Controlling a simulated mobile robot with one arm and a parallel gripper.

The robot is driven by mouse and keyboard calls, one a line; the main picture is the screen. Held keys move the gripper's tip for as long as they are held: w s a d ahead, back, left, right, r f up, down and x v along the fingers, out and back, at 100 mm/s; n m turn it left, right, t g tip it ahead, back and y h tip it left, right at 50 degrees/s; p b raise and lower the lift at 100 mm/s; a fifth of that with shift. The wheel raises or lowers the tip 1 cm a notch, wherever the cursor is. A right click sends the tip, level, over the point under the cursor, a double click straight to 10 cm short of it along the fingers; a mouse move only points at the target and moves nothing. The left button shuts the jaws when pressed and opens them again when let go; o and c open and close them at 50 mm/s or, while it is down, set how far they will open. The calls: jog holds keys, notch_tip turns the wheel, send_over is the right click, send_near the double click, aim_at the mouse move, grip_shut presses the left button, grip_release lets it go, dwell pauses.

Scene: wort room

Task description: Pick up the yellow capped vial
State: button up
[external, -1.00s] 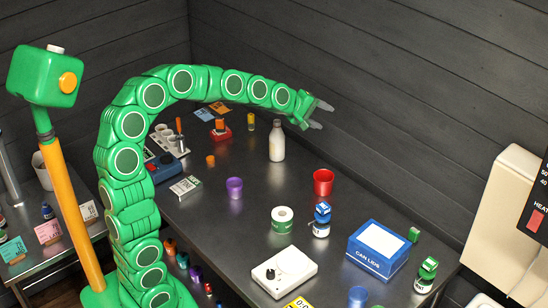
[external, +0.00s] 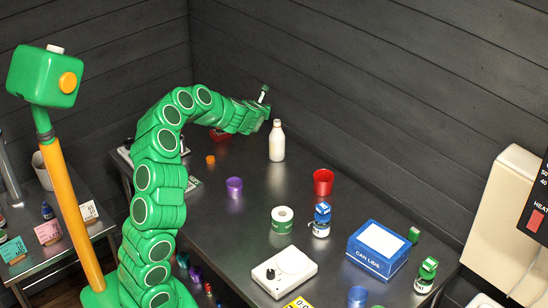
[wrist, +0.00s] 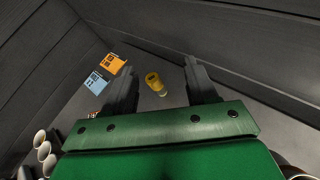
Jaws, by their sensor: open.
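The yellow capped vial (wrist: 155,83) stands on the dark table in the wrist view, seen from above between my two open fingers, a little beyond the palm. I cannot tell its exact gap to the fingers. My gripper (wrist: 160,82) is open and empty. In the external view my gripper (external: 264,98) is at the back of the table, left of the white bottle, and my arm hides the vial there.
An orange card (wrist: 112,63) and a blue card (wrist: 97,82) lie left of the vial. White cups (wrist: 42,145) stand at lower left. A white bottle (external: 277,142) stands right of my gripper. Dark walls (external: 330,75) rise close behind.

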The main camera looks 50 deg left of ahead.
jog(key=f+n, duration=0.1)
jog(key=f, duration=0.1)
jog(key=a+f+n, duration=0.1)
jog(key=f, duration=0.2)
jog(key=a+f+n+g+y, duration=0.1)
jog(key=f, duration=0.2)
jog(key=shift+s+a+f, duration=0.1)
jog(key=shift+s+a, duration=0.1)
jog(key=shift+a, duration=0.05)
jog(key=shift+x, duration=0.9)
jog(key=shift+w+a+f, duration=0.2)
jog(key=shift+a, duration=0.2)
jog(key=shift+w+a+f, duration=0.15)
jog(key=shift+a+f, duration=0.05)
jog(key=shift+a, duration=0.3)
jog(key=shift+w+a+f, duration=0.15)
jog(key=shift+a+f, duration=0.05)
jog(key=shift+a, duration=0.25)
jog(key=shift+w+a+f, duration=0.2)
jog(key=shift+a, duration=0.3)
jog(key=shift+x, duration=1)
jog(key=shift+c, duration=0.3)
jog(key=shift+d, duration=0.1)
jog(key=c, duration=1)
